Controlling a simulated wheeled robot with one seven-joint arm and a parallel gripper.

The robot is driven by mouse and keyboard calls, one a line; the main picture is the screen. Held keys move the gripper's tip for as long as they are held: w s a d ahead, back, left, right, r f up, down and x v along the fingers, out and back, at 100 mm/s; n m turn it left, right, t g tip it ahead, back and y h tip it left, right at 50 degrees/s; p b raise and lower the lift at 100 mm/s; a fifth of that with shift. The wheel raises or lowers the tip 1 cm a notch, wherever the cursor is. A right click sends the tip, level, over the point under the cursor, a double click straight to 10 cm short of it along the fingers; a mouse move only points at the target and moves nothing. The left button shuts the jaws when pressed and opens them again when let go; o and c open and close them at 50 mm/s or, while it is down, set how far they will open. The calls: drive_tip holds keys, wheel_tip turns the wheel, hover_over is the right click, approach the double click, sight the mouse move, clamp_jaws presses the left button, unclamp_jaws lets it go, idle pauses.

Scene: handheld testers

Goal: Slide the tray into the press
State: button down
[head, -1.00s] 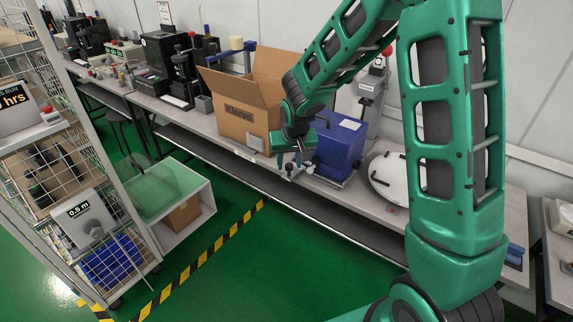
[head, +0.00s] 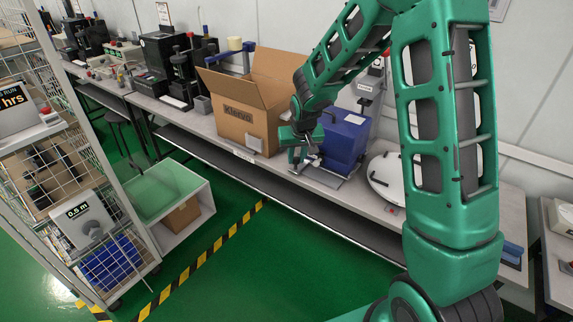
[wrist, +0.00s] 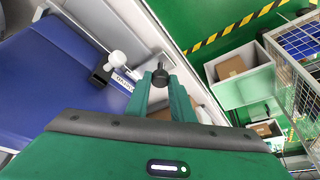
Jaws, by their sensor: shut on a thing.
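The press is a blue block-like machine (head: 346,140) on a grey base plate (head: 322,178) on the bench. Its blue body (wrist: 50,80) fills the left of the wrist view, with a white knob (wrist: 118,59) and a small label beside it. My gripper (head: 308,162) is low at the front left of the press. In the wrist view my gripper (wrist: 161,82) is shut on a black round knob (wrist: 160,74), which appears to be the tray's handle. The tray itself is mostly hidden, so how far it sits inside the press cannot be told.
An open cardboard box (head: 245,105) stands close left of the press. A round white-topped device (head: 388,175) is to its right. The bench's front edge (head: 245,155) runs just before the gripper.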

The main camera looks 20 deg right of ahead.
drive_tip(key=w+d, duration=0.1)
drive_tip(key=d, duration=0.1)
drive_tip(key=w+d, duration=0.3)
drive_tip(key=d, duration=0.1)
drive_tip(key=shift+w+d+r, duration=0.1)
drive_tip(key=shift+w+d, duration=0.2)
drive_tip(key=shift+w, duration=0.05)
drive_tip(key=c, duration=1.6)
unclamp_jaws()
drive_tip(key=shift+o, duration=0.2)
drive_tip(key=shift+a, duration=0.1)
drive_tip(key=v, duration=1)
drive_tip(key=shift+r, duration=0.2)
drive_tip(key=shift+s, duration=0.15)
